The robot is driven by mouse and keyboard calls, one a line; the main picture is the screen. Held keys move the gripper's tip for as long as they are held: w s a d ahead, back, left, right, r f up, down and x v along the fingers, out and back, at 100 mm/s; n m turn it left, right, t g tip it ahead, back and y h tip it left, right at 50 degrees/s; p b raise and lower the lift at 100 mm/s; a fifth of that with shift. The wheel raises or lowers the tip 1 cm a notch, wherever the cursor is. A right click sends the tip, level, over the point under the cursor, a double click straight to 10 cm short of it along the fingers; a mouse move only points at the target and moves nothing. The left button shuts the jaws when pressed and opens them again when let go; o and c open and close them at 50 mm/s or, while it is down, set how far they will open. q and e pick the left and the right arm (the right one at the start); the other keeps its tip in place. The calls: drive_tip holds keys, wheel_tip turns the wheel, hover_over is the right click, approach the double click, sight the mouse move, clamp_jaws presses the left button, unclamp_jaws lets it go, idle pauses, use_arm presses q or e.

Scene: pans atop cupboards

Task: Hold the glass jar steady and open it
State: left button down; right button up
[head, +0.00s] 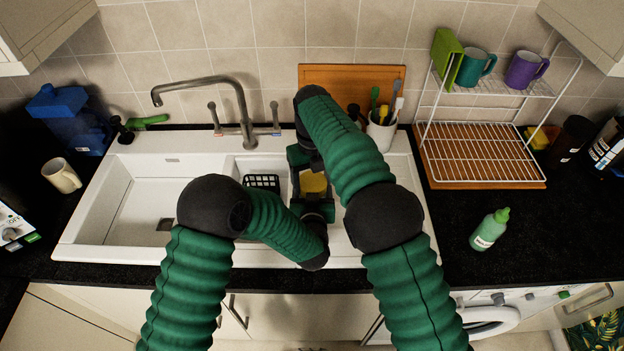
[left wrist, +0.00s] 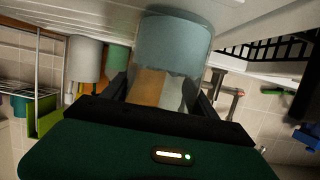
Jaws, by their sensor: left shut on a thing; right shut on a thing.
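The glass jar (left wrist: 172,45) is a pale blue-grey, see-through cylinder at the top middle of the left wrist view. My left gripper (left wrist: 162,95) has its dark fingers on either side there, shut on the jar. In the head view, my arms mostly hide the jar over the sink. My right gripper (head: 299,176) is shut, reaching in from the back. My left gripper lies just in front of it. A yellow patch (head: 313,182) shows between them; I cannot tell whether it belongs to the jar. The lid cannot be made out clearly.
The white sink (head: 120,240) has a tap (head: 240,105) behind it. A utensil pot (head: 382,130) and a wooden board (head: 340,75) stand behind my arms. A dish rack (head: 480,150) and a green bottle (head: 489,230) are right; a mug (head: 62,175) is left.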

drive_tip(key=shift+c, duration=0.4)
drive_tip(key=n, duration=0.3)
drive_tip(key=o, duration=1.5)
drive_tip(key=shift+s+a, duration=0.1)
